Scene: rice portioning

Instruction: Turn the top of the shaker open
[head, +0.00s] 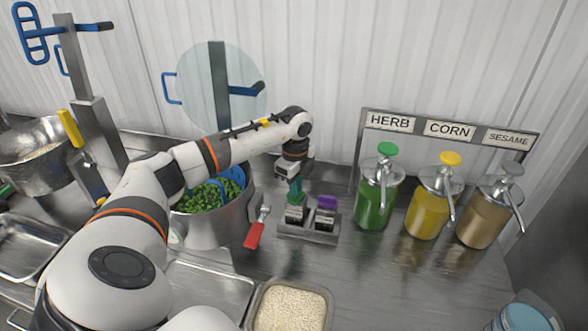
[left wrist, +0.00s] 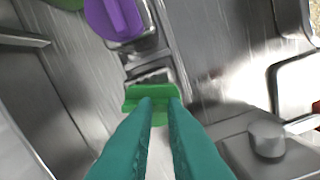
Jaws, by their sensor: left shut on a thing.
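Two shakers stand side by side in a small metal rack (head: 310,237). The left one has a green top (left wrist: 152,93); the right one has a purple top (head: 326,203), which also shows in the left wrist view (left wrist: 113,17). My left gripper (head: 296,197) comes down from above with teal fingers. The fingers (left wrist: 158,106) are shut on the green top of the left shaker (head: 295,216). The gripper hides much of that top in the head view. The shaker appears upright in the rack. My right gripper is not in view.
A pot (head: 215,225) of green food stands left of the rack, with a red handle (head: 254,235) close by. Pump jars of green (head: 372,205), yellow (head: 427,213) and tan (head: 482,224) sauce stand at right. A pan of rice (head: 290,308) lies in front.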

